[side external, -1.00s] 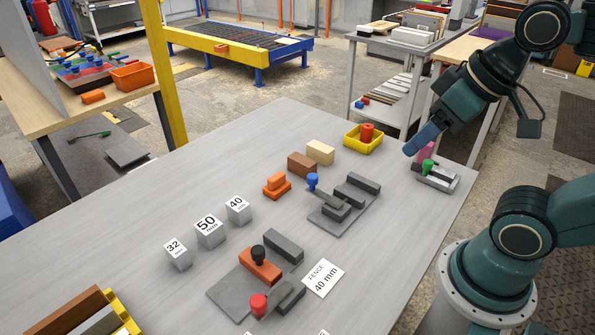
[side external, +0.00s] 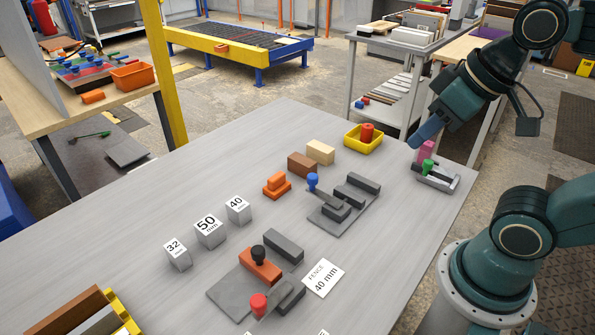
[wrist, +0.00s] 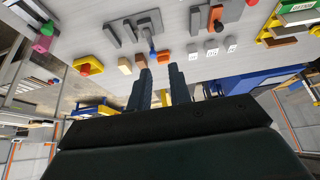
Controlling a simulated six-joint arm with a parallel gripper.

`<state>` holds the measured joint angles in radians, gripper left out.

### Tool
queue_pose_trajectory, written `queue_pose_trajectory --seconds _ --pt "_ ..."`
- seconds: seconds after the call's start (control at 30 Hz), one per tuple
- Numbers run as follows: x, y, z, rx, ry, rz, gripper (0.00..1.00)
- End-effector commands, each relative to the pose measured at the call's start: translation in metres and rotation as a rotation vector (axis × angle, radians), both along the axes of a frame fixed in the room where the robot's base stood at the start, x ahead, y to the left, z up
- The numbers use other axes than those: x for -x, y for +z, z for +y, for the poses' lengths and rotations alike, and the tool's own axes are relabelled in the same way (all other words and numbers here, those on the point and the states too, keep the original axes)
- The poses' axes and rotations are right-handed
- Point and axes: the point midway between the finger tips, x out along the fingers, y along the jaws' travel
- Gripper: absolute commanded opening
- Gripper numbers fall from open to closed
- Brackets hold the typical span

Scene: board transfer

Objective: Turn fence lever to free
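The fence fixture is a dark grey plate (side external: 228,292) at the front of the table, with an orange block (side external: 262,264) under a black knob (side external: 258,252). A red-knobbed lever (side external: 258,304) is at its front edge, beside a card reading FENCE 40 mm (side external: 323,278). My gripper (side external: 415,143) is in the air at the table's far right, well away from the fixture. In the wrist view its two fingers (wrist: 161,75) stand apart with nothing seen between them. The fixture also shows at the top of the wrist view, with its black knob (wrist: 217,13).
A second grey fixture (side external: 345,212) has a blue knob (side external: 312,180). A small fixture with a green knob (side external: 428,165) and pink piece (side external: 427,149) sits below my gripper. A yellow tray (side external: 362,143), wooden blocks and number cubes (side external: 209,231) stand on the table.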

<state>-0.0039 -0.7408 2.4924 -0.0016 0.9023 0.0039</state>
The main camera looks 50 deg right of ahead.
Motion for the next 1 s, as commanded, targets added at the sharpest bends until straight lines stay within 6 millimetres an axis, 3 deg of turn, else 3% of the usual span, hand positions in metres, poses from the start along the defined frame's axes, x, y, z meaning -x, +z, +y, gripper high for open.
queue_pose_trajectory --seconds 0.03,0.1,0.47,1.0 --pt "-0.002 0.001 0.001 -0.002 0.003 0.004 0.09" --pt "-0.005 0.002 0.003 -0.005 0.007 0.013 0.00" --pt "-0.039 0.015 0.023 -0.033 0.046 0.097 0.00" --pt "-0.106 0.018 0.075 -0.059 0.110 0.261 0.00"
